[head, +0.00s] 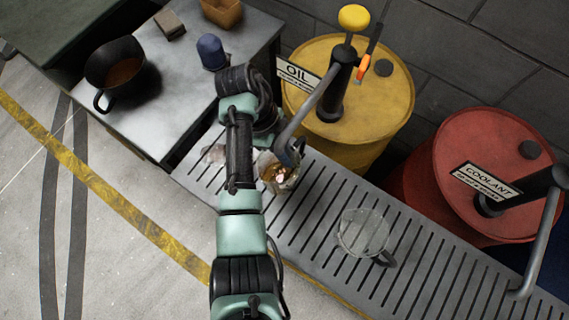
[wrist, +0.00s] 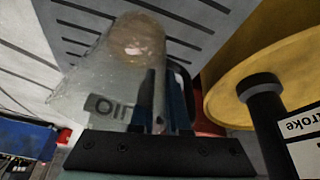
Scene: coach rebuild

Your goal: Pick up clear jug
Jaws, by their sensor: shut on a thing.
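A clear jug (head: 280,176) is at the slatted grate, below the end of the yellow drum's spout, with an amber-brown patch showing in it. The wrist view shows a clear jug (wrist: 110,75) close up and tilted in that picture, with a dark handle at its right. My gripper (wrist: 165,112) is shut on this jug at its handle side. In the head view my arm hides most of the gripper. A second clear jug (head: 362,230) with a dark handle stands on the grate to the right, apart from my arm.
The yellow oil drum (head: 385,100) and red coolant drum (head: 450,195), both with pumps, stand behind the grate (head: 318,215). A black jug (head: 116,68), a blue cup-like item (head: 211,51) and a brown container (head: 222,12) are on the bench at left.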

